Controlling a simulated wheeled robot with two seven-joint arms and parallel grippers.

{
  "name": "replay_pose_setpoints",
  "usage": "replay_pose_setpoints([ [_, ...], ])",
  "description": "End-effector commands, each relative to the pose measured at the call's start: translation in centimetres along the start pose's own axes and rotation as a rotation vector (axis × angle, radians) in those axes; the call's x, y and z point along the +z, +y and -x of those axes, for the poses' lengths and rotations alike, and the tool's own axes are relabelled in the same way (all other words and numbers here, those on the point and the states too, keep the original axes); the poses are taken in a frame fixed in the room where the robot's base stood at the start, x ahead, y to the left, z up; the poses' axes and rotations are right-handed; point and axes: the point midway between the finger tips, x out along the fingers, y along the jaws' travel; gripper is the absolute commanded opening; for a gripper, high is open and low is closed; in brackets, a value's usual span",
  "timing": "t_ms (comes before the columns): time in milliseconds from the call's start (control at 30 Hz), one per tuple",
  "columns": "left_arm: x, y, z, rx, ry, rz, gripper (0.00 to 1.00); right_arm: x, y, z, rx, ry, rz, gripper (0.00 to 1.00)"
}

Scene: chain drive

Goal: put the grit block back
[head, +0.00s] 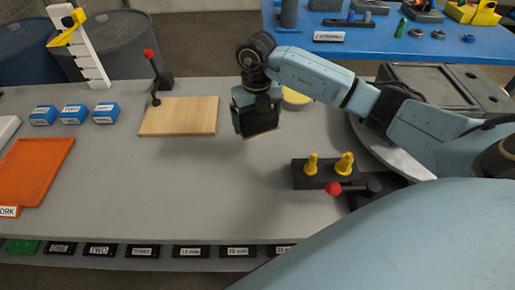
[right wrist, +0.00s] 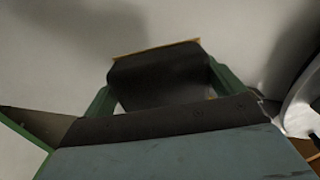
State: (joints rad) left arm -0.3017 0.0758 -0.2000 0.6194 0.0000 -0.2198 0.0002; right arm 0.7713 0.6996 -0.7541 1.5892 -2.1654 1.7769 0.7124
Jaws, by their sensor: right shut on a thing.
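The grit block (head: 262,121) is a dark block with a thin tan edge along its lower side. My right gripper (head: 258,112) is shut on it and holds it above the grey table, right of the wooden board. In the right wrist view the grit block (right wrist: 160,75) sits between the two green fingers of the right gripper (right wrist: 162,92), with bare table behind it. My left gripper is not in view.
A wooden board (head: 180,116) lies left of the gripper. A black fixture with yellow pegs (head: 322,176) stands to the right front. A red-knobbed lever (head: 154,78) stands behind the board. A round yellow thing (head: 296,98) is behind the gripper. The table's front middle is clear.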

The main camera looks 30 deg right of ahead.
Motion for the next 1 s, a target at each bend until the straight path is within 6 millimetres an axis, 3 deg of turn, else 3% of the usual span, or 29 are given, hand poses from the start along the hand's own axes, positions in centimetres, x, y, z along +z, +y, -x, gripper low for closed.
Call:
replay_pose_setpoints([
  [300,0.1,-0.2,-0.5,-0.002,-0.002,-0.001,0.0,-0.1,0.0,-5.3,0.0,0.003,-0.029,0.73],
  [533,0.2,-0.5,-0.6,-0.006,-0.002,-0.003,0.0,0.0,0.0,-7.2,0.001,0.002,-0.027,0.73],
  [700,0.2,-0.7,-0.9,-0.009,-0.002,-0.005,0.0,-0.1,0.0,-9.6,0.0,0.003,-0.026,0.73],
  [1000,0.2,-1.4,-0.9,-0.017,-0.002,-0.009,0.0,0.0,0.0,-10.0,0.001,0.0,-0.025,0.73],
])
